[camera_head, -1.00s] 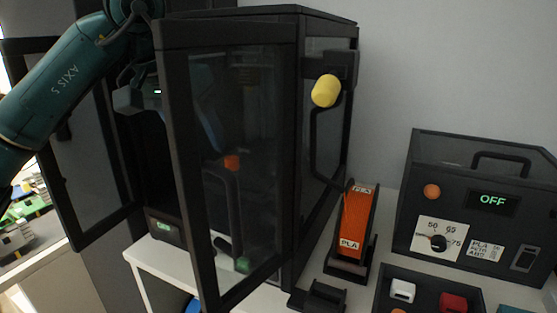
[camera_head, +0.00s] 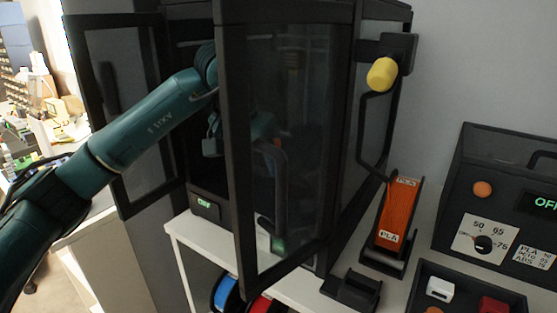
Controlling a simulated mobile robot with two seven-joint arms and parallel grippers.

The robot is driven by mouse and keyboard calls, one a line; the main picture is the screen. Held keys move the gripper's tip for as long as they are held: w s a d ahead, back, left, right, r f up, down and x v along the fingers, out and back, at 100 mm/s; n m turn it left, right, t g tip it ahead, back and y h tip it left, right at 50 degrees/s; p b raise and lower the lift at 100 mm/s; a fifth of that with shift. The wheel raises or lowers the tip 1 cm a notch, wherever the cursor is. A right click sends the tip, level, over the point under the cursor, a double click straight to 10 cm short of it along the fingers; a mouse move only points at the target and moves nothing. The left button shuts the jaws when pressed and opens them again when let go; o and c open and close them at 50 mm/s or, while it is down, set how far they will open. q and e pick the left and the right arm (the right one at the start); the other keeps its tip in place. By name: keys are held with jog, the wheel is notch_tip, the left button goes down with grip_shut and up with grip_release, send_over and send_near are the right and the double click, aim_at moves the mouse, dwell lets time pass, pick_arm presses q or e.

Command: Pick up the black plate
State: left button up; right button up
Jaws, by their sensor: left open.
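The black enclosed printer (camera_head: 300,12) stands on a white bench with its front doors swung open. My left arm comes in from the left and reaches into it. My left gripper (camera_head: 264,132) is inside the enclosure, seen only dimly through the tinted door, and is open. The black plate cannot be made out; the dark interior and the arm hide the place around the gripper, so I cannot tell whether they touch. My right gripper is out of view.
The glazed right door (camera_head: 240,215) stands in front of my left gripper; the left door (camera_head: 122,110) stands beside my arm. Spools (camera_head: 225,293) sit below the bench.

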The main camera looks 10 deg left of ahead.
pick_arm(q)
jog(key=shift+w+f, duration=0.15)
jog(key=shift+f, duration=0.2)
jog(key=shift+c, duration=0.3)
grip_shut()
